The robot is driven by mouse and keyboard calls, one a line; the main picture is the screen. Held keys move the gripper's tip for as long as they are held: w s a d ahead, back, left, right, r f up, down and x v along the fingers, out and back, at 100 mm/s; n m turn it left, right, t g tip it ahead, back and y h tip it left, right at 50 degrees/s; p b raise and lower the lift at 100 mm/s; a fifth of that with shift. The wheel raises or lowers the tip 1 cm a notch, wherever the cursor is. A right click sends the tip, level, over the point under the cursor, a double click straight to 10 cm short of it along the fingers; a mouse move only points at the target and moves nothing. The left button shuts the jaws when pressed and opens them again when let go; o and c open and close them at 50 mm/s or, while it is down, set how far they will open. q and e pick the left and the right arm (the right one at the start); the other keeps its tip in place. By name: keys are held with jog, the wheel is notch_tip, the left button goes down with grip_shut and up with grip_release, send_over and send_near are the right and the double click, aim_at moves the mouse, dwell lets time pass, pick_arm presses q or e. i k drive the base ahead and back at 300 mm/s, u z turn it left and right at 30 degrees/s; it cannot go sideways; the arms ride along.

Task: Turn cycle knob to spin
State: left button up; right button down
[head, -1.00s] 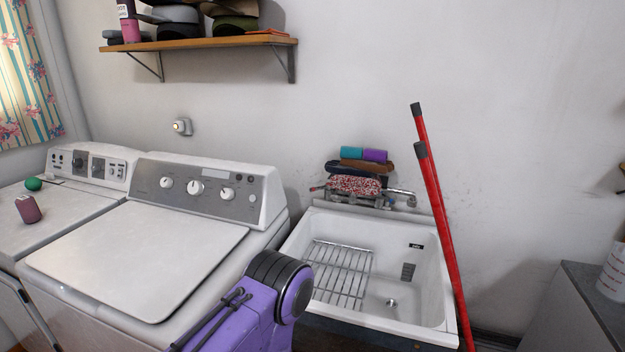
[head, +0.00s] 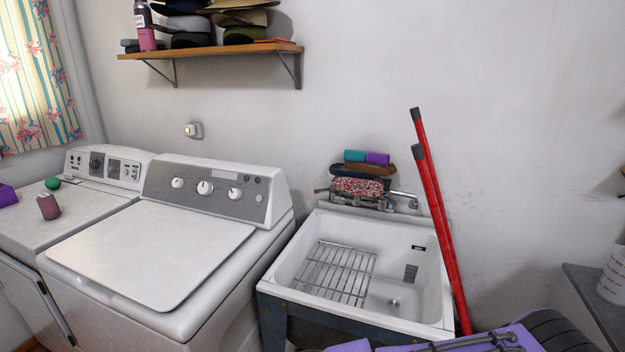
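The white top-load washer (head: 150,250) stands left of center with its lid shut. Its grey control panel (head: 215,208) carries a left knob (head: 177,183), a larger middle knob (head: 204,187) and a right knob (head: 234,193). The labels are too small to read, so I cannot tell which is the cycle knob. A second machine (head: 75,215) at the left has a dark knob (head: 97,162) on its panel. Neither gripper's fingers show. Purple and black parts of my arm show at the bottom right, apart from the panel, and a purple piece shows at the left edge.
A white utility tub (head: 435,280) with a wire rack (head: 338,272) stands right of the washer. Red poles (head: 440,235) lean beside it. A wooden shelf (head: 210,50) hangs above the washer. A green ball (head: 52,183) and pink item (head: 48,207) lie on the left machine.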

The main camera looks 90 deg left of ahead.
aim_at(206, 188)
jog(key=z, duration=0.05)
jog(key=k, duration=1.9)
jog(key=u, duration=1.05)
